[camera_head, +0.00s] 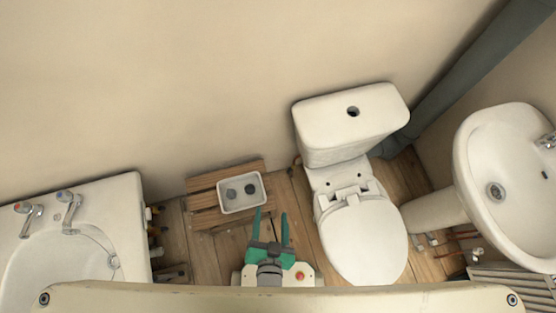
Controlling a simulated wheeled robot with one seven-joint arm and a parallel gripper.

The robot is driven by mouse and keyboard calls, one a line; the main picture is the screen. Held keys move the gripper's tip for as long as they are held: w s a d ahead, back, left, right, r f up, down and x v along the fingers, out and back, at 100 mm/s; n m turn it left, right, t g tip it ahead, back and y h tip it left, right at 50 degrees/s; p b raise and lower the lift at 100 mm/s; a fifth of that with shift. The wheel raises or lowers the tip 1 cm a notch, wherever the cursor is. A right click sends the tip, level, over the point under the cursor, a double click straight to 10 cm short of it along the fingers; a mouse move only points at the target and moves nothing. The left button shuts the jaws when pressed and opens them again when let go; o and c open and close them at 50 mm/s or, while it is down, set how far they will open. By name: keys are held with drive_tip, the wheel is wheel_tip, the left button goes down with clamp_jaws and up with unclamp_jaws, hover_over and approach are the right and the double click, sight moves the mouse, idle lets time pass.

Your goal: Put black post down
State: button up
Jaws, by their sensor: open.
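My gripper (271,212), with two teal fingers, is open, and I see nothing between the fingers. Its fingertips point up the picture, just below the front right corner of a small white tray (243,209). Two dark round things are in the tray, a left one (232,194) and a right one (250,190). They stand close together and apart from the fingers. Either could be the black post seen from above; I cannot tell which.
The tray sits on a slatted wooden crate or stool (203,200) by the wall. A white toilet (362,240) stands close on the right, with a basin (480,180) beyond. A bathtub (100,200) is on the left. A pale board edge (270,299) crosses the bottom.

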drive_tip(key=s+d+r+n+t, duration=0.1)
drive_tip(key=r+n, duration=0.1)
drive_tip(key=r, duration=0.4)
drive_tip(key=s+d+r+n+t, duration=0.1)
drive_tip(key=s+r+n+t, duration=0.1)
drive_tip(key=r, duration=0.5)
drive_tip(key=shift+d, duration=0.1)
idle(0.4)
